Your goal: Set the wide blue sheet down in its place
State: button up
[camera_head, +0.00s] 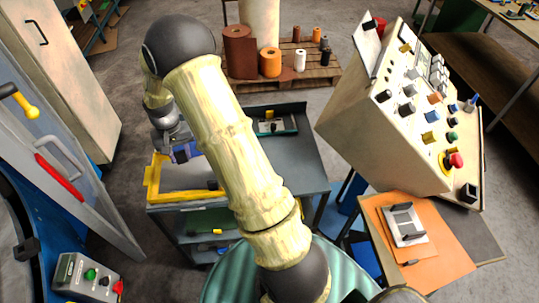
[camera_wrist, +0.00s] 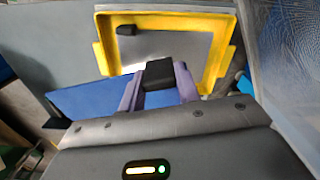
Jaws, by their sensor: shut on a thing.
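In the wrist view my gripper (camera_wrist: 158,80) has its two purple fingers shut on a black block. The blue sheet (camera_wrist: 82,98) shows beneath and to the left of the fingers, and the block looks like its grip. The rest of the sheet is hidden by my gripper. Beyond the fingertips lies a yellow frame (camera_wrist: 104,60) around a grey plate (camera_wrist: 160,50) with a small black block (camera_wrist: 127,30) on it. In the head view my gripper (camera_head: 184,152) is above the far part of the yellow frame (camera_head: 152,184); its hold is too small to see clearly.
The frame sits on a grey cart (camera_head: 310,160). A dark green tray (camera_head: 290,125) with a grey part stands at its back right. A control console (camera_head: 385,120) stands to the right, a cabinet (camera_head: 60,75) to the left. Foil rolls (camera_head: 270,62) stand on a pallet behind.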

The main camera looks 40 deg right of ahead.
jog(key=shift+w, duration=0.45)
jog(key=shift+s+r, duration=0.1)
jog(key=s+d+f+m+b, duration=0.1)
jog(key=s+d+f+b, duration=0.2)
jog(key=d, duration=0.6)
jog(key=s+d+f+m+b, duration=0.2)
jog(key=s+d+f+b, duration=0.2)
jog(key=s+d+b, duration=0.2)
jog(key=s+d, duration=0.2)
jog(key=d, duration=0.1)
jog(key=shift+s+d+f, duration=0.15)
jog(key=shift+s+f, duration=0.05)
jog(key=shift+f, duration=0.05)
